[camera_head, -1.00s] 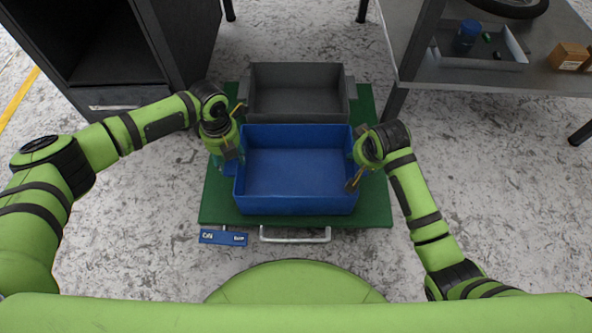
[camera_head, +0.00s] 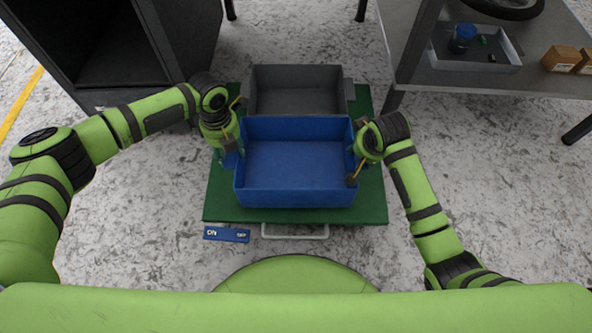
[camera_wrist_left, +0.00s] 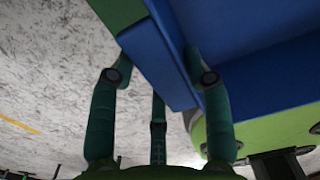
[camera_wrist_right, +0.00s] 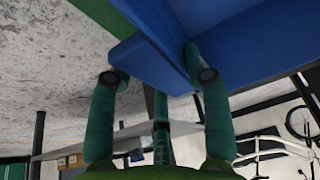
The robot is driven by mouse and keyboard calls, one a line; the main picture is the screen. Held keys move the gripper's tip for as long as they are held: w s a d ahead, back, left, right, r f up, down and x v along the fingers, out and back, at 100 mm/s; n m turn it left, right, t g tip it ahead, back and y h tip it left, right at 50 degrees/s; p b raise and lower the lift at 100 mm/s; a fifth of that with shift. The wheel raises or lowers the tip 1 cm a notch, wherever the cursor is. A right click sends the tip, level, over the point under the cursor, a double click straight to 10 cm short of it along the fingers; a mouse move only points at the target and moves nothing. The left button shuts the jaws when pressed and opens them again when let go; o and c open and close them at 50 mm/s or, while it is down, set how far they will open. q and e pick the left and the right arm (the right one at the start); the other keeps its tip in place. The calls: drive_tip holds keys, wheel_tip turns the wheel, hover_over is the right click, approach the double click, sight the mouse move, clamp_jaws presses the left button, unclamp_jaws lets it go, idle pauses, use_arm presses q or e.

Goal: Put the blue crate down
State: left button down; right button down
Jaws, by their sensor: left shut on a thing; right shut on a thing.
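The blue crate (camera_head: 297,198) is empty and sits in front of the grey crate over a green platform (camera_head: 215,195). My left gripper (camera_head: 234,156) is shut on the crate's left side. In the left wrist view, its fingers (camera_wrist_left: 160,75) straddle the blue side lip (camera_wrist_left: 158,60). My right gripper (camera_head: 359,164) is shut on the crate's right side. In the right wrist view, its fingers (camera_wrist_right: 157,75) straddle the other lip (camera_wrist_right: 150,65). The crate looks level. Its underside is hidden in the head view, so I cannot tell whether it touches the platform.
An empty grey crate (camera_head: 297,70) stands close behind the blue one. A blue ON/OFF label (camera_head: 227,234) and a pale handle (camera_head: 295,232) are at the platform's front. A dark cabinet (camera_head: 120,50) stands left; a grey table (camera_head: 480,82) with a tray stands right.

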use_arm(q)
drive_tip(key=shift+r, duration=0.2)
use_arm(e)
drive_tip(key=shift+r, duration=0.15)
